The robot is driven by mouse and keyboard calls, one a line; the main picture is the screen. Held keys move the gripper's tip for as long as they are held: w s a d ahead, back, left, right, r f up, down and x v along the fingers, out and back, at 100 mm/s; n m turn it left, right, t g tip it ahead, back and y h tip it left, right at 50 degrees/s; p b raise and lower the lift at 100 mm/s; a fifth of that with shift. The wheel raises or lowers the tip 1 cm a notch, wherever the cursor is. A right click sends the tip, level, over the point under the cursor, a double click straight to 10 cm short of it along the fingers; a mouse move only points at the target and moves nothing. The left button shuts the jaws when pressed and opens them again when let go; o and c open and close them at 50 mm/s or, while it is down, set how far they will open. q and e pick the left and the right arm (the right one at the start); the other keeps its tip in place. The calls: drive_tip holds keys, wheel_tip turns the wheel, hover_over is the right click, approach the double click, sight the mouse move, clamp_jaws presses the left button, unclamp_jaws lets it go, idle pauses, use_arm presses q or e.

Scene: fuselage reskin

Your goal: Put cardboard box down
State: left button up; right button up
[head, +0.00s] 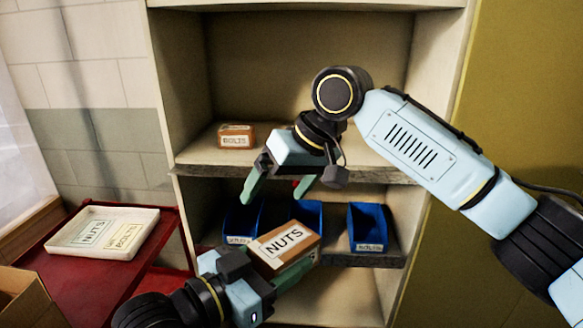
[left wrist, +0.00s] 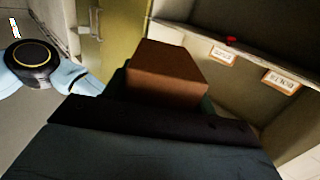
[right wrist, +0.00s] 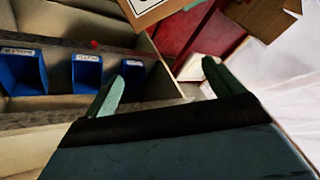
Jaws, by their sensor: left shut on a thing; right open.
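A small brown cardboard box (head: 285,246) labelled NUTS is in my left gripper (head: 276,260), which is shut on it. The box is held in front of the lower shelf, low in the head view. Its plain brown side (left wrist: 165,75) fills the middle of the left wrist view, and a corner of it (right wrist: 145,8) shows at the top of the right wrist view. My right gripper (head: 280,190) is open and empty, above the NUTS box in the picture and in front of the shelf edge. Its two green fingers are spread apart in the right wrist view (right wrist: 163,85).
A BOLTS box (head: 236,136) sits on the upper shelf (head: 200,155), left side. Blue bins (head: 366,228) stand on the lower shelf. An open carton (head: 25,300) is at lower left.

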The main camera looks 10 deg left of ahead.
sight(282, 240)
use_arm(q)
drive_tip(key=shift+r, duration=0.1)
use_arm(e)
drive_tip(key=s+d+r+n+h, duration=0.2)
drive_tip(key=s+d+r+h, duration=0.15)
drive_tip(key=s+r, duration=0.6)
drive_tip(key=shift+h, duration=0.35)
drive_tip(key=f, duration=0.4)
drive_tip(key=a+f, duration=0.1)
drive_tip(key=f, duration=0.3)
drive_tip(key=w+a+f, duration=0.1)
drive_tip(key=f, duration=0.3)
drive_tip(key=shift+f, duration=0.35)
drive_tip(key=c, duration=0.9)
use_arm(q)
drive_tip(key=o, duration=1.5)
use_arm(e)
drive_tip(key=shift+c, duration=0.9)
